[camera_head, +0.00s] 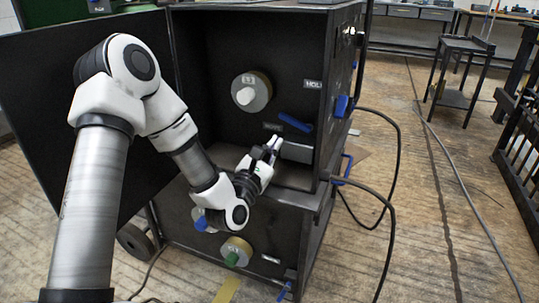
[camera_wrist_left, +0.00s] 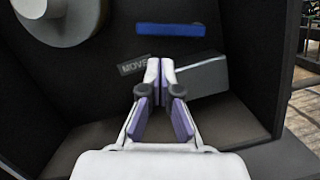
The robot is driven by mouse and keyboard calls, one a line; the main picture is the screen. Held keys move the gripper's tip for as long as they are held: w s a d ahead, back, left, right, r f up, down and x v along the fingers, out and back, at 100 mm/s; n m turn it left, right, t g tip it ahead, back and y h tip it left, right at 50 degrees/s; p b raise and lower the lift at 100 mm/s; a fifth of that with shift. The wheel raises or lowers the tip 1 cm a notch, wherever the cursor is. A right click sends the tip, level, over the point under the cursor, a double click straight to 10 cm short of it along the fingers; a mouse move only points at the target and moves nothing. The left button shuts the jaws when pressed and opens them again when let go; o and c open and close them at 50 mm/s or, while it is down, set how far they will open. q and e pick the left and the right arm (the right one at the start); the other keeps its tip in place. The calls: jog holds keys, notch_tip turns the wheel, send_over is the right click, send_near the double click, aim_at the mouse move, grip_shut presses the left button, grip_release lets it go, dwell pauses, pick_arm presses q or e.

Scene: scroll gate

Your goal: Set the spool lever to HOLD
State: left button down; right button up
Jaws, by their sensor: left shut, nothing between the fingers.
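The blue spool lever (camera_head: 295,122) is on the dark back panel inside the open cabinet; it also shows in the left wrist view (camera_wrist_left: 170,30) as a near-level bar. A MOVE label (camera_wrist_left: 134,65) sits below its left end. A HOLD label (camera_head: 313,84) is above and to the right of the lever in the head view. My left gripper (camera_head: 274,143) is inside the cabinet, below the lever. In the left wrist view its fingertips (camera_wrist_left: 160,66) are together and empty, with a gap between them and the lever in the picture. My right gripper is not in view.
A grey spool with a white hub (camera_head: 250,92) is on the panel left of the lever. A grey block (camera_head: 297,152) is just right of my fingers. The open cabinet door (camera_head: 30,110) stands at the left. Lower knobs and cables are outside this bay.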

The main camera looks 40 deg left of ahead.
aim_at(295, 122)
pick_arm(q)
jog(key=b+x, duration=0.1)
jog(key=x, duration=0.4)
jog(key=shift+w, duration=0.2)
jog(key=shift+r, duration=0.1)
